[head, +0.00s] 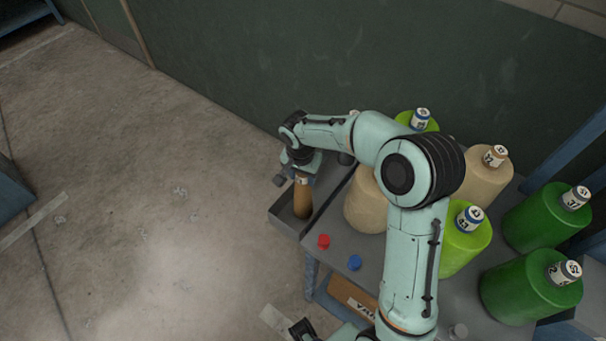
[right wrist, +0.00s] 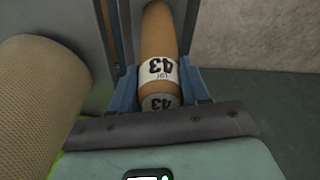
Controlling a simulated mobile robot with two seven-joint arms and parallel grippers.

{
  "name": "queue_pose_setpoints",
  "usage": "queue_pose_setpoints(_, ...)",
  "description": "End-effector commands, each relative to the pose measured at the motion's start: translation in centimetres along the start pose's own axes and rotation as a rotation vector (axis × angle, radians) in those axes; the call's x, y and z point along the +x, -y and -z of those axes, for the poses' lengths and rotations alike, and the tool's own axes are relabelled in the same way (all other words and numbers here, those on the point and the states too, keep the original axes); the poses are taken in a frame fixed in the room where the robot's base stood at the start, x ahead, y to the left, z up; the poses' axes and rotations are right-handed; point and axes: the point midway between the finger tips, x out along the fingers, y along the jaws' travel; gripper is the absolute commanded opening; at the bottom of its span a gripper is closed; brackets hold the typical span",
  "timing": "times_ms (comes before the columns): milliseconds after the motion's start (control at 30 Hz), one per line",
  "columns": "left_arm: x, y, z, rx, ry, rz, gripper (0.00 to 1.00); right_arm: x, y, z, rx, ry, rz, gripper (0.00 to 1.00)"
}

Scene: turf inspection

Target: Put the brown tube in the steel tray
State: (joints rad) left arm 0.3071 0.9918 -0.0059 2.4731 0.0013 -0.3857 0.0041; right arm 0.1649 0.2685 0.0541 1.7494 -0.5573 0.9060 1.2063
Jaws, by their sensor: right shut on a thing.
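The brown tube (head: 302,200) stands roughly upright in the head view, with its lower end within the outline of the steel tray (head: 283,222). I cannot tell whether it touches the tray floor. My right gripper (head: 301,178) is above the tray and shut on the tube's upper end. In the right wrist view the tube (right wrist: 158,35), with a white label reading 43, sits between the blue fingers (right wrist: 160,90). My left gripper (head: 303,331) shows only partly at the bottom edge of the head view, and its jaws are unclear.
A tan cone (head: 364,203) stands close right of the tray. Several green and tan cones with labelled tops fill the table's right side. A red cap (head: 323,241) and a blue cap (head: 355,263) lie near the front. Open floor lies left.

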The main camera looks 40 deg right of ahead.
Motion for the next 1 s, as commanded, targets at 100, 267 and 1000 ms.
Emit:
queue_pose_setpoints(100, 0.0, 0.0, 0.0, 0.000, 0.000, 0.000, 0.43, -0.1, 0.0, 0.0, 0.000, -0.001, 0.001, 0.01)
queue_pose_setpoints(267, 0.2, 0.1, 0.0, 0.000, 0.001, 0.000, 0.43, 0.2, 0.0, 0.0, 0.000, 0.000, 0.000, 0.01)
queue_pose_setpoints(1000, -0.4, -0.2, 0.1, 0.001, -0.002, -0.001, 0.43, -4.3, 0.1, 0.1, -0.001, -0.004, 0.004, 0.71)
